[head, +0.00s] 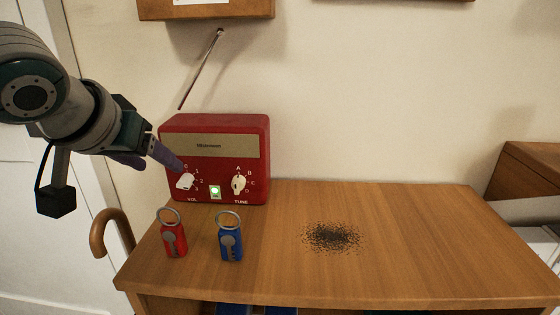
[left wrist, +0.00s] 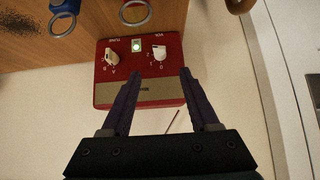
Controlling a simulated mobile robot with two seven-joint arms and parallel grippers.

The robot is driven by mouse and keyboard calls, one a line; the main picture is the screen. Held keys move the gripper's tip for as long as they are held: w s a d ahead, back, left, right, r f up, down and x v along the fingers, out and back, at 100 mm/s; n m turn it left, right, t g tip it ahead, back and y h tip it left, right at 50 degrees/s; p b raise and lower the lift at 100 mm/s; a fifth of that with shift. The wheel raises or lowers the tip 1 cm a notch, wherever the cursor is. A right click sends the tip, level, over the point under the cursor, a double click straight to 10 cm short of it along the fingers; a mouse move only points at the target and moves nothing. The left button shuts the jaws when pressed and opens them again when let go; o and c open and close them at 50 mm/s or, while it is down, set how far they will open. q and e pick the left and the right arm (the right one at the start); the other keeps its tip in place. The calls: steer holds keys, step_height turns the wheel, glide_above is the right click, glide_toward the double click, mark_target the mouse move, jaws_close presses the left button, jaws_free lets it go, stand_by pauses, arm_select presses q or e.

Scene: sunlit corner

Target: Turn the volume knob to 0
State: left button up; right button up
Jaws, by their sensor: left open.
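The red radio (head: 262,190) stands at the back left of the wooden cabinet top. Its white volume knob (head: 185,181) is on the left of the front face, with numbers 0 to 3 around it. I cannot tell which number it points at. My left gripper (head: 160,163) is open and in front of the radio's upper left, its fingers partly over the face near the knob. In the left wrist view, the radio appears upside down and the volume knob (left wrist: 159,52) lies just beyond the fingertips (left wrist: 160,76), apparently untouched. My right gripper is not in view.
The tune knob (head: 239,184) and a lit green switch (head: 215,192) are beside the volume knob. A dark speckled patch (head: 332,236) lies on the otherwise clear right side.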

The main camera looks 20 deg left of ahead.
mark_target(184, 181)
arm_select(q)
steer(key=b+x, duration=0.3)
steer(key=x, duration=0.6)
steer(key=shift+s, duration=0.1)
steer(key=shift+x, duration=0.8)
steer(key=shift+r, duration=0.1)
jaws_close()
